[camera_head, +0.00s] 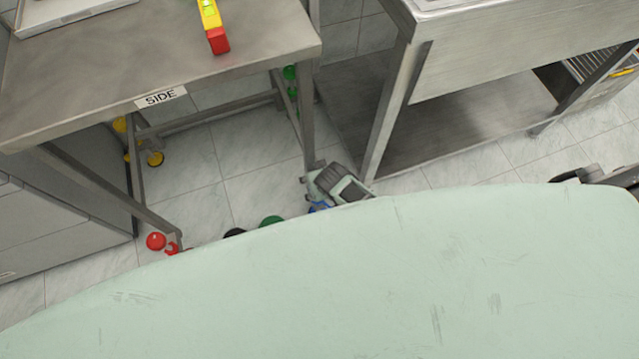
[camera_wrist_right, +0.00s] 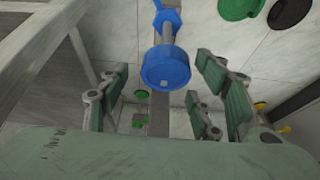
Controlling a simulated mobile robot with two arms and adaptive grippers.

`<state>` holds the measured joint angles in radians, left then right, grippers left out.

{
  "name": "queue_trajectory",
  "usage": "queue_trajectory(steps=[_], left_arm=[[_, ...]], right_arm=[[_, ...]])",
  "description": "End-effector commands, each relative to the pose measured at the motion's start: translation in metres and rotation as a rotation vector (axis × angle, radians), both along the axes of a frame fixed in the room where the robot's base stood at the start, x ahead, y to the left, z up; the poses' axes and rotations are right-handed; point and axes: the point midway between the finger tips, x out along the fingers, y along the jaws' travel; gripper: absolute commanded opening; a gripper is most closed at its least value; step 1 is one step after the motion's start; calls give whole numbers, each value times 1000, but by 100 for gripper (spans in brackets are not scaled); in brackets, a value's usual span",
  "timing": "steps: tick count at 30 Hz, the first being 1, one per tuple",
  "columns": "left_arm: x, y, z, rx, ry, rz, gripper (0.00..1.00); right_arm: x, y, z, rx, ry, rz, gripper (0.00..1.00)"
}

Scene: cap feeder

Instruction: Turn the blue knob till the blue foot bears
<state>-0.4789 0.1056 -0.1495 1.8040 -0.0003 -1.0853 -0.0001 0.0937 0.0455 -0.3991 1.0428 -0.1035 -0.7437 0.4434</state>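The blue knob (camera_wrist_right: 165,68) shows in the right wrist view as a round blue disc on a short shaft, with a blue hexagonal part (camera_wrist_right: 166,20) beyond it. My right gripper (camera_wrist_right: 165,88) is open, with its green-padded fingers on either side of the knob and visible gaps between. In the head view the right gripper (camera_head: 338,185) is low by a table leg, and only a little blue (camera_head: 320,205) shows beside it. Whether the blue foot touches the floor cannot be seen. My left gripper is not in view.
The steel table (camera_head: 120,60) carries a "SIDE" label (camera_head: 161,97) and a yellow-red spirit level (camera_head: 213,28). Its other legs have green (camera_head: 290,73), yellow (camera_head: 155,159) and red (camera_head: 156,241) parts. A green disc (camera_head: 271,221) lies on the floor. Another steel bench (camera_head: 520,50) stands right.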

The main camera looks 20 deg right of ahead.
Motion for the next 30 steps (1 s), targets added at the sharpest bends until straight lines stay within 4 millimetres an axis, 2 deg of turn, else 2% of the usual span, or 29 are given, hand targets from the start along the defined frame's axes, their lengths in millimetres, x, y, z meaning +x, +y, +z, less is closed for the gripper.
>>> queue_trajectory(steps=[8,14,30], left_arm=[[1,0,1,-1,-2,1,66],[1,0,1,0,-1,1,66],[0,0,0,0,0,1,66]], right_arm=[[-3,2,-1,3,5,1,59],[-7,2,8,4,4,2,59],[-36,0,80,3,2,1,59]])
